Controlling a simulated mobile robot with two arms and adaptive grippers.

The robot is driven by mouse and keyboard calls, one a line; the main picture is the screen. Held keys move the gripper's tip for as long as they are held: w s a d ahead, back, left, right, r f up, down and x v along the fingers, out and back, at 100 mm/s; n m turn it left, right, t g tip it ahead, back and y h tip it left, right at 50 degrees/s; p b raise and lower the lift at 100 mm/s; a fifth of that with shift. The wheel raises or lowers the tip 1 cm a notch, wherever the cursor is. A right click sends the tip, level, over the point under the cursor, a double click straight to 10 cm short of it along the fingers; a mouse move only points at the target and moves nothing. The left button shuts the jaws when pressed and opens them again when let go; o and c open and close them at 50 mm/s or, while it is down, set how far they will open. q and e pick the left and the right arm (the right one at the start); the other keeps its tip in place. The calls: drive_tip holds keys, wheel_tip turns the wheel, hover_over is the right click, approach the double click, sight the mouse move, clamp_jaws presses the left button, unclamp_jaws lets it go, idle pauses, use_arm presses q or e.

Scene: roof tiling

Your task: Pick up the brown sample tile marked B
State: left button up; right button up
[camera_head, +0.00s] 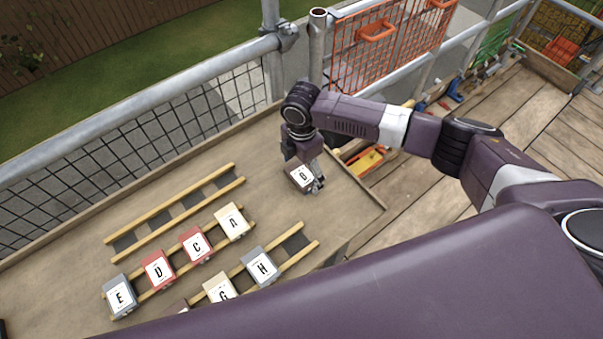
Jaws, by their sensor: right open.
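A brown tile (300,185) with a white label lies on the board at the upper middle, under my right gripper. The label's letter is small and looks like a B. My right gripper (316,182) points down at the tile's right side with its fingers open. I cannot tell whether a finger touches the tile. Part of the tile's top edge is hidden by the gripper. My left gripper is not in view.
One wooden rack holds grey E (120,297), red D (158,270), red C (196,246) and cream A (232,222). A nearer rack holds cream G (220,289) and grey H (259,267). The far rack (175,212) is empty. A guardrail (150,101) runs behind.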

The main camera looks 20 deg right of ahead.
drive_tip(key=c, duration=1.5)
drive_tip(key=shift+r, duration=0.1)
